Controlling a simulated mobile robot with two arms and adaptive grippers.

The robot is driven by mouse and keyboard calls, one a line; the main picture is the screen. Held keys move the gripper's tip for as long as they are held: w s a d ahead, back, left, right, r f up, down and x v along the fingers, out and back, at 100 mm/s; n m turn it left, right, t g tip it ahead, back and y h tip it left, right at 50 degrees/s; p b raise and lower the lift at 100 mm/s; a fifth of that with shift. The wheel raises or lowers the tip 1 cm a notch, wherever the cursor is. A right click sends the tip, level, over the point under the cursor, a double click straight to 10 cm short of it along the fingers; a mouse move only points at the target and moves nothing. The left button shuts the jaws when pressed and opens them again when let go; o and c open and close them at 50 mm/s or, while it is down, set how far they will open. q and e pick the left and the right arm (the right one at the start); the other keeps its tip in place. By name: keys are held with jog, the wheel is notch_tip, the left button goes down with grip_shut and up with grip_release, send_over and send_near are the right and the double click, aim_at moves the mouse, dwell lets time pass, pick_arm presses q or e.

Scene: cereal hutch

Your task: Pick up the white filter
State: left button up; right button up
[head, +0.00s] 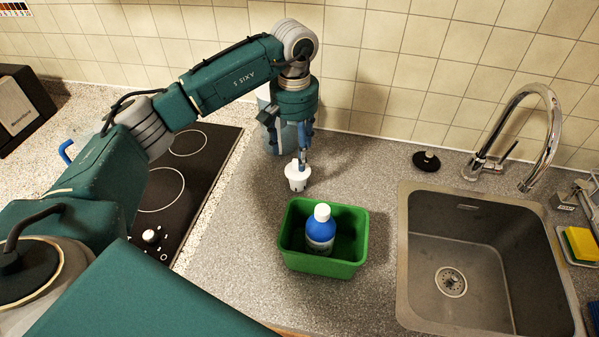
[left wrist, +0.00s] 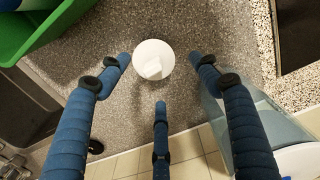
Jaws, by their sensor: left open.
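The white filter (head: 297,178) stands on the grey speckled counter, behind the green bin. It also shows in the left wrist view (left wrist: 153,56) as a round white top with a small raised part. My left gripper (head: 303,160) points down right above the filter. In the left wrist view its three blue fingers (left wrist: 160,73) are spread around the filter, with gaps between them and it. It is open and holds nothing. My right gripper is in neither view.
A green bin (head: 292,258) holding a blue bottle (head: 320,232) with a white cap stands in front of the filter. A clear bluish container (left wrist: 262,117) is close beside the fingers. A sink (head: 405,250) lies right, a black cooktop (head: 185,185) left.

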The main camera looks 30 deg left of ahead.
aim_at(297, 170)
pick_arm(q)
notch_tip(297, 170, down, 3)
jog(key=shift+s+f+b, duration=0.15)
jog(key=shift+f+b, duration=0.05)
jog(key=shift+b, duration=0.5)
jog(key=shift+f, duration=0.4)
jog(key=shift+s+d+f+b, duration=0.1)
jog(key=shift+d+f+b, duration=0.1)
jog(key=shift+f, duration=0.4)
jog(key=shift+s+d+f+b, duration=0.1)
jog(key=shift+d+f+b, duration=0.1)
jog(key=shift+f, duration=0.4)
notch_tip(297, 170, down, 2)
jog(key=shift+d+f+b, duration=0.1)
jog(key=shift+f+b, duration=0.1)
jog(key=shift+b, duration=0.3)
jog(key=shift+w+f, duration=0.2)
jog(key=shift+f, duration=0.05)
jog(key=shift+s+r, duration=0.1)
jog(key=shift+r, duration=0.1)
jog(key=c, duration=0.8)
jog(key=shift+c, duration=0.6)
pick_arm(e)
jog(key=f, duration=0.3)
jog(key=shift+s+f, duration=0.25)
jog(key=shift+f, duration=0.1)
